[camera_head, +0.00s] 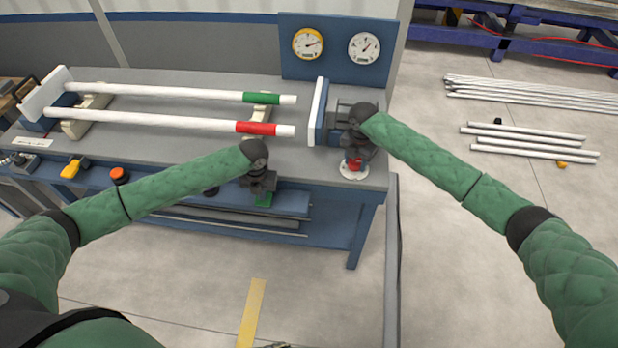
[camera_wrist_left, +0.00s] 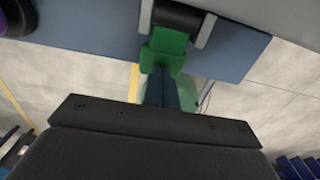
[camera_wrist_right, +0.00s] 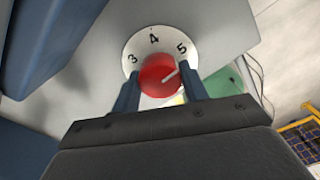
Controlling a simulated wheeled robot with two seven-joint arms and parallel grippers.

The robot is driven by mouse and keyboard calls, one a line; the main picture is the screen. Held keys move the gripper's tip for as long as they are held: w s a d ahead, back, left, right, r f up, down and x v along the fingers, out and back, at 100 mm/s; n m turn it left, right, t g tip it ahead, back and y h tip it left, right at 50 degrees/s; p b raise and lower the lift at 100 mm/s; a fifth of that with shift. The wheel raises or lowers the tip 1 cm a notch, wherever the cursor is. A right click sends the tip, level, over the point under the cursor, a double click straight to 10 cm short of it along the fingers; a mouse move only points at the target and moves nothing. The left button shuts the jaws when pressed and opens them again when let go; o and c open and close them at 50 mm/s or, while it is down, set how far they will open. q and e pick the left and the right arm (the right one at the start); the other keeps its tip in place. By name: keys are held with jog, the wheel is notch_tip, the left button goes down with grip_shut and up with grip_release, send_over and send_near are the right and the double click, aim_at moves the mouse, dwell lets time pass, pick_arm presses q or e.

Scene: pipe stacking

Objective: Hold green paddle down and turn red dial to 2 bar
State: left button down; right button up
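The red dial (camera_wrist_right: 160,76) sits on a white round scale plate (camera_head: 354,172) at the bench's right front corner. Its white pointer line aims toward the 5; the 3 and 4 also show. My right gripper (camera_head: 353,158) is above the plate, its two fingers (camera_wrist_right: 160,85) against opposite sides of the dial. The green paddle (camera_wrist_left: 168,45) projects from the bench's front edge. It also shows in the head view (camera_head: 264,200). My left gripper (camera_head: 262,188) is over it, fingers (camera_wrist_left: 166,85) together at the paddle; whether they press on it is unclear.
Two white pipes, one with a green band (camera_head: 261,97) and one with a red band (camera_head: 257,128), lie on bench supports. A yellow gauge (camera_head: 308,43) and a white gauge (camera_head: 364,48) stand behind. An orange button (camera_head: 119,175) is left. Loose pipes (camera_head: 530,142) lie on the floor at right.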

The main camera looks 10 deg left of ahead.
dwell(0.3)
jog(key=shift+w+n, duration=0.1)
jog(key=shift+n, duration=1.7)
jog(key=shift+r, duration=0.1)
jog(key=shift+n, duration=0.7)
jog(key=shift+d+n, duration=0.1)
jog(key=shift+n, duration=0.9)
jog(key=shift+r, duration=0.1)
jog(key=shift+w+n, duration=0.15)
jog(key=shift+n, duration=1.55)
